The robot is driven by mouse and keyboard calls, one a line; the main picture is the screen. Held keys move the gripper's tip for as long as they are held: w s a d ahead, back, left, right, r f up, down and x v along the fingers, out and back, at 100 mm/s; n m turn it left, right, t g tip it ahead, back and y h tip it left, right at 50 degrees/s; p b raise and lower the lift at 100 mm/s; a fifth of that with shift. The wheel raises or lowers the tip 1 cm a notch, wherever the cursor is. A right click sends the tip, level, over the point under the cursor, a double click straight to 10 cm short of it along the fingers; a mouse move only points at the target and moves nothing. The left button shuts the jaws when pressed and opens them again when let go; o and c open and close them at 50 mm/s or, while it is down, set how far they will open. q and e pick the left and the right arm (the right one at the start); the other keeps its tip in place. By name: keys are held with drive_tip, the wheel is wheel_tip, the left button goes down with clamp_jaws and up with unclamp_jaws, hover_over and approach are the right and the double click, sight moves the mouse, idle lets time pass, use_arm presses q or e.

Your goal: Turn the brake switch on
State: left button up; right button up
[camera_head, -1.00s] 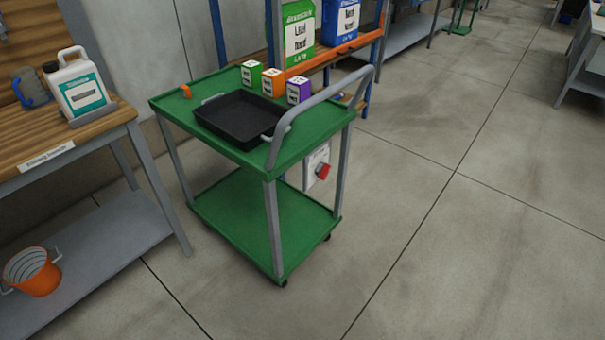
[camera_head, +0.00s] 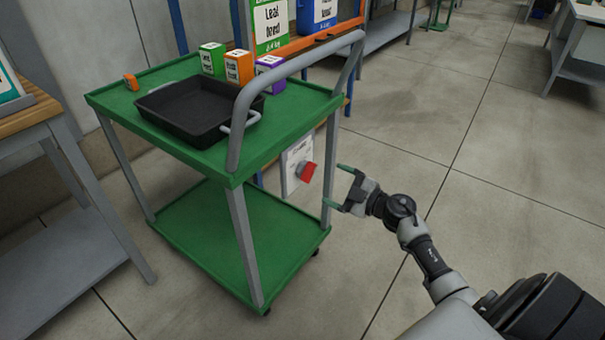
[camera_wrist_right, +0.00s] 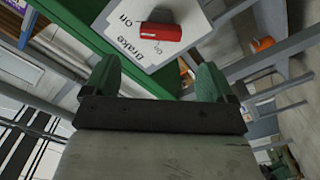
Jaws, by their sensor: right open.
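The brake switch is a red handle (camera_head: 307,172) on a white plate (camera_head: 291,160) fixed to the side of the green cart (camera_head: 270,138), below its top. In the right wrist view the red handle (camera_wrist_right: 160,32) lies ahead of my fingers, on a plate (camera_wrist_right: 133,42) lettered "Brake" and "on". My right gripper (camera_head: 337,187) has green fingers and is open and empty. It is just right of the switch in the head view, apart from it. In the wrist view the open fingers (camera_wrist_right: 158,85) point toward the plate. My left gripper is not in view.
On the cart top are a black tray (camera_head: 180,135), a green box (camera_head: 212,59), an orange box (camera_head: 239,66) and a purple box (camera_head: 270,70). A grey handle (camera_head: 240,110) rises at the cart's near end. A workbench (camera_head: 30,120) stands left.

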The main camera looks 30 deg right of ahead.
sight(311, 174)
drive_tip(key=b+x, duration=0.1)
drive_tip(key=x, duration=0.8)
drive_tip(key=shift+b, duration=0.3)
drive_tip(key=c, duration=0.9)
